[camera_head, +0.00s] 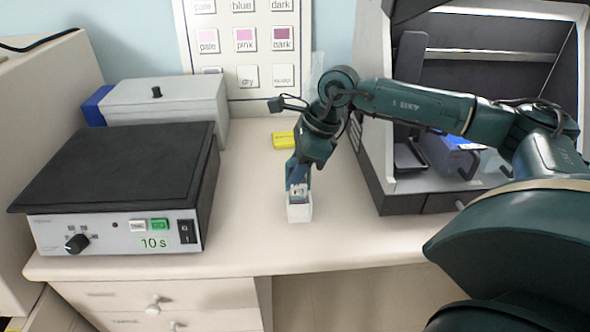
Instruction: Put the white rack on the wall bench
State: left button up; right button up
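The white rack (299,212) is a small white block-like holder on the wall bench (250,240), between the grey device and the dark open cabinet. My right gripper (298,186) points down at the rack's top, with its fingers at or just inside the upper edge. The fingers are small here and partly merged with the rack, so I cannot tell whether they grip it. The rack looks upright, and its base appears to be at the bench surface. My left gripper is not in view.
A grey device with a black lid (120,165) stands left. Behind it is a grey box with a blue end (165,100). A yellow block (284,141) lies behind the rack. The open dark cabinet (400,205) bounds the right. Bench in front of the rack is clear.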

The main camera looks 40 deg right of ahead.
jog(key=shift+o, duration=0.8)
jog(key=shift+r, duration=0.1)
